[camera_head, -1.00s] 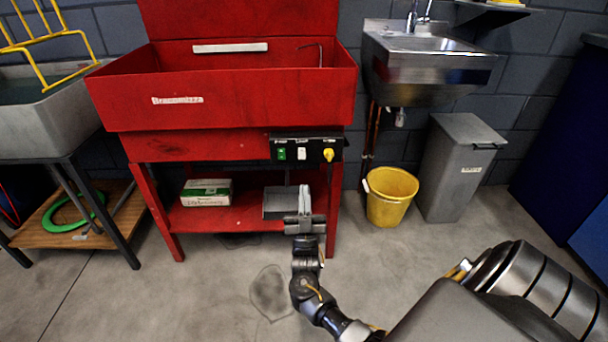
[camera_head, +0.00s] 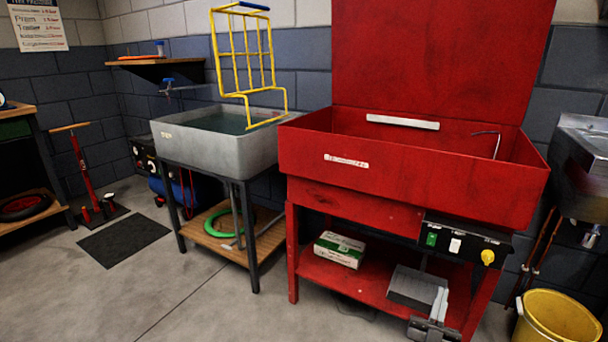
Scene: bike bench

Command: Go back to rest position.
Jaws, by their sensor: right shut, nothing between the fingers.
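My right gripper (camera_head: 432,322) shows at the bottom right of the head view, its grey fingers shut and empty. It is seen in front of the lower shelf of the red parts washer (camera_head: 390,170) and overlaps a grey box (camera_head: 418,287) on that shelf. I cannot tell whether it touches anything. The rest of my right arm is below the picture edge. My left gripper is not in view.
A grey sink (camera_head: 215,145) on a dark stand holds a yellow rack (camera_head: 246,70). A white-green box (camera_head: 339,250) lies on the washer shelf. A yellow bucket (camera_head: 556,318) stands at the lower right. A black mat (camera_head: 124,238) lies left. The front floor is clear.

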